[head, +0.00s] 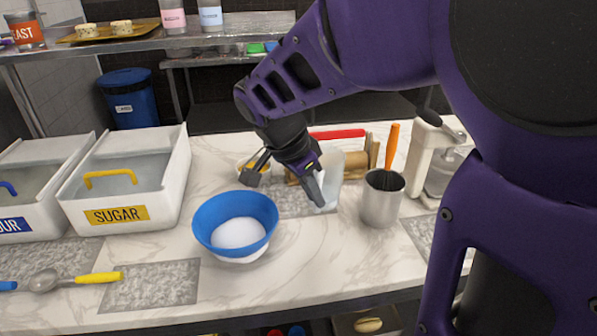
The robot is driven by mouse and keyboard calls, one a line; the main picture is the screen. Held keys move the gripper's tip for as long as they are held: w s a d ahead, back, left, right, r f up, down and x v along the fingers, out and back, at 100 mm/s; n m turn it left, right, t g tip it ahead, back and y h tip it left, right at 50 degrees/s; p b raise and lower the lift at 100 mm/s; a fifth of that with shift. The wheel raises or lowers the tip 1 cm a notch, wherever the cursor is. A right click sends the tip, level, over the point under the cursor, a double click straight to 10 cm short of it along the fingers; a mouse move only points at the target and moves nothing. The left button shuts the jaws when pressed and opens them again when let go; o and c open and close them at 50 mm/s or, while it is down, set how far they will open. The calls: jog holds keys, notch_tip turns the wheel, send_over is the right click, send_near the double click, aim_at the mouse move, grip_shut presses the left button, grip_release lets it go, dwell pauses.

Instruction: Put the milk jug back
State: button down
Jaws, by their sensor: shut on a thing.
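A pale, translucent container, which looks like the milk jug (332,176), stands upright at the middle of the counter, over or beside a grey speckled mat (293,204). My gripper (318,190) reaches down at its near left side and is shut on it. The fingers and part of my arm hide much of the jug, so its handle and the exact grip are not visible. I cannot tell whether its base touches the mat.
A blue bowl (210,235) with white contents stands left of my gripper. A metal cup (381,203) with an orange-handled tool stands close on the right, before a white dispenser (424,158). A sugar bin (165,178) is at left.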

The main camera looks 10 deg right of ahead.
jog(key=shift+s+d+f, duration=0.1)
jog(key=shift+d+f, duration=0.15)
jog(key=shift+d, duration=0.15)
notch_tip(320, 180, down, 10)
jog(key=b, duration=0.6)
jog(key=shift+r+b, duration=0.15)
jog(key=shift+b, duration=0.2)
jog(key=shift+f, duration=0.25)
jog(key=c, duration=0.9)
grip_release()
jog(key=shift+r, duration=0.1)
jog(key=shift+r, duration=0.15)
